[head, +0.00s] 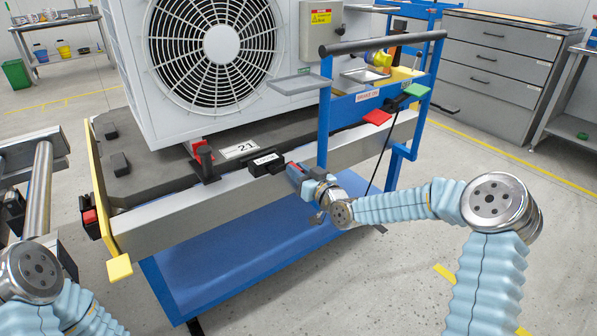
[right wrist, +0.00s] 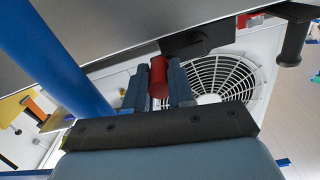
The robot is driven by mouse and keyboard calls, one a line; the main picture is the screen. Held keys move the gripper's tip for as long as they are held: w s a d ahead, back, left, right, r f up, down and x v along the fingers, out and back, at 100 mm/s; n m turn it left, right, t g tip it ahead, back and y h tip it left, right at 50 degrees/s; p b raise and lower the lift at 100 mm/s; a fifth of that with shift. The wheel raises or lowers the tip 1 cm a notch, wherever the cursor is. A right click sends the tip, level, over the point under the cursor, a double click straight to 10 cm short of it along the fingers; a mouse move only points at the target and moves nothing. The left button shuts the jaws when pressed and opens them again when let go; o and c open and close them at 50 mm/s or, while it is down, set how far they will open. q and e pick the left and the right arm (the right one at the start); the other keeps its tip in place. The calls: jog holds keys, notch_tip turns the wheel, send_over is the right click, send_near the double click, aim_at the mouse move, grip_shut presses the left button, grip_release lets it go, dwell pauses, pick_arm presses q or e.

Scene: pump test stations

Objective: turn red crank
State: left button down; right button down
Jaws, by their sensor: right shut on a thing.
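The red crank's grip (right wrist: 158,78) shows in the right wrist view as a short red cylinder between two dark blue fingers. My right gripper (right wrist: 160,88) is shut on it. In the head view my right gripper (head: 302,178) is at the front rail of the cart, left of the blue upright; the fingers hide most of the crank there.
A white fan unit (head: 223,44) stands on the cart, whose silver front rail (head: 175,222) runs beside my right gripper. A blue post frame (head: 324,110) rises close by. A black upright handle (head: 206,160) stands to the left. Grey drawers (head: 490,58) are behind right.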

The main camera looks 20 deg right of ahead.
jog(key=shift+f, duration=0.1)
jog(key=shift+f+m+b, duration=0.55)
jog(key=shift+m+b, duration=0.35)
jog(key=shift+b, duration=0.35)
jog(key=shift+s+a+f+m+b, duration=0.1)
jog(key=shift+a+f+m+b, duration=0.35)
jog(key=shift+m+b, duration=0.95)
jog(key=shift+s+a+f+m+b, duration=0.15)
jog(key=shift+f+m+b, duration=0.75)
jog(key=shift+m, duration=0.9)
jog(key=shift+s+a+f+m+b, duration=0.1)
jog(key=shift+a+f+m+b, duration=0.25)
jog(key=shift+m+b, duration=1.15)
jog(key=shift+m, duration=0.3)
jog(key=c, duration=1)
grip_release()
jog(key=shift+o, duration=0.2)
jog(key=shift+s, duration=0.1)
